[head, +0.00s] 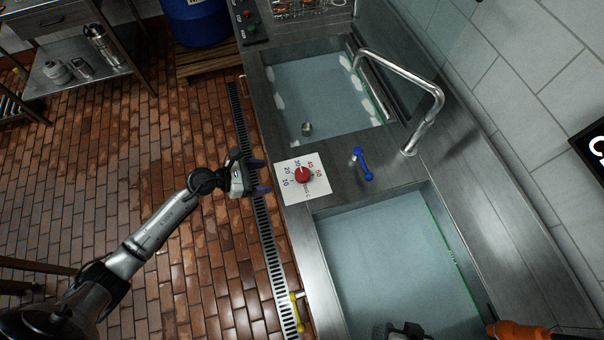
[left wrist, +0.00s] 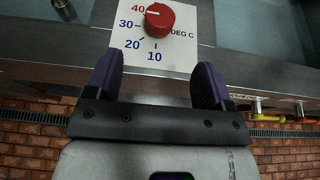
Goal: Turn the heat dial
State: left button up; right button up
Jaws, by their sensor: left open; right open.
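The heat dial is a red round knob (head: 302,175) on a white square plate (head: 289,194) with coloured numbers, set on the metal counter between two sinks. In the left wrist view the knob (left wrist: 159,19) is at the top, with "DEG C" and numbers 10 to 40 on the plate (left wrist: 178,56). Its white mark points towards the 40 side. My left gripper (head: 264,176) is open and empty, just left of the plate and apart from the knob. In the left wrist view its two purple fingers (left wrist: 160,84) point towards the plate. My right gripper (head: 400,331) shows only partly at the bottom edge.
A blue lever (head: 362,164) stands right of the plate. A curved steel faucet (head: 425,115) rises behind it. Water-filled sinks lie above (head: 320,90) and below (head: 385,265). A yellow valve handle (head: 297,312) is on the counter's front side.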

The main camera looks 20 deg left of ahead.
aim_at(301, 173)
pick_arm(q)
jog(key=x, duration=1.3)
jog(key=shift+d+r+p, duration=0.1)
jog(key=shift+p, duration=0.2)
jog(key=shift+c, duration=0.3)
